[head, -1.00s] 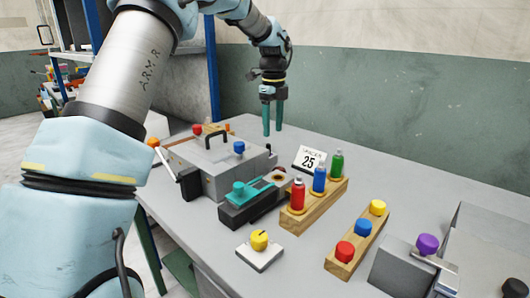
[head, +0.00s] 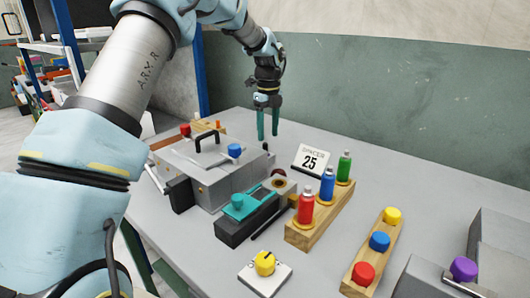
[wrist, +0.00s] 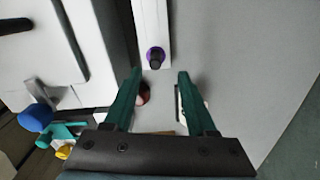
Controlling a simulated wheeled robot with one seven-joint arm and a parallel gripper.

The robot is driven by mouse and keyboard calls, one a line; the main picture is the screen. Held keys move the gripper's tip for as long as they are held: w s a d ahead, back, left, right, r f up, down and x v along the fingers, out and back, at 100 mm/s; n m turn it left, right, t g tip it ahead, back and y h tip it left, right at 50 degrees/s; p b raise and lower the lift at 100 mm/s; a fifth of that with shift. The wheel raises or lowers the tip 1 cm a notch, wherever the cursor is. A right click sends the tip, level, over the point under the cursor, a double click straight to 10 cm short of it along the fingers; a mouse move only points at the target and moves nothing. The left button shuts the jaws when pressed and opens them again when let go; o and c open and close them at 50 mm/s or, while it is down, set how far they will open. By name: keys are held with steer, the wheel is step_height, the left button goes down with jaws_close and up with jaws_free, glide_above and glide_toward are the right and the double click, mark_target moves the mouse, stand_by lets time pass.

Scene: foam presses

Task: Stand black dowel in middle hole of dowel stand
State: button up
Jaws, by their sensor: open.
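My gripper (head: 268,137) is open and empty, pointing down over the far part of the table, behind the grey press. A small black upright peg, likely the black dowel (head: 266,147), shows just below the fingertips behind the press. In the wrist view a black dowel top with a purple ring around it (wrist: 155,58) lies just ahead of the gap between the fingertips (wrist: 160,73); it stands at the end of a pale strip. The fingers appear apart from it. I cannot tell for sure which piece is the dowel stand; a wooden block (head: 205,126) sits at the back left, partly hidden.
The grey press (head: 215,180) with a black handle stands close to the left of my gripper. A "25" sign (head: 311,160), a wooden rack with red, blue and green bottles (head: 322,218), and a block with coloured knobs (head: 372,250) stand nearer. The table behind the sign is clear.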

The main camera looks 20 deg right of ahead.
mark_target(265, 143)
steer(key=shift+w+a+f+p, duration=0.15)
steer(key=shift+f+p, duration=0.15)
steer(key=shift+f, duration=0.55)
steer(key=shift+s+a+f+p, duration=0.1)
steer(key=shift+f+p, duration=0.2)
steer(key=shift+f, duration=0.55)
steer(key=shift+w+a+f+p, duration=0.15)
steer(key=shift+f+p, duration=0.15)
steer(key=shift+f, duration=0.55)
steer(key=shift+s, duration=0.1)
jaws_close()
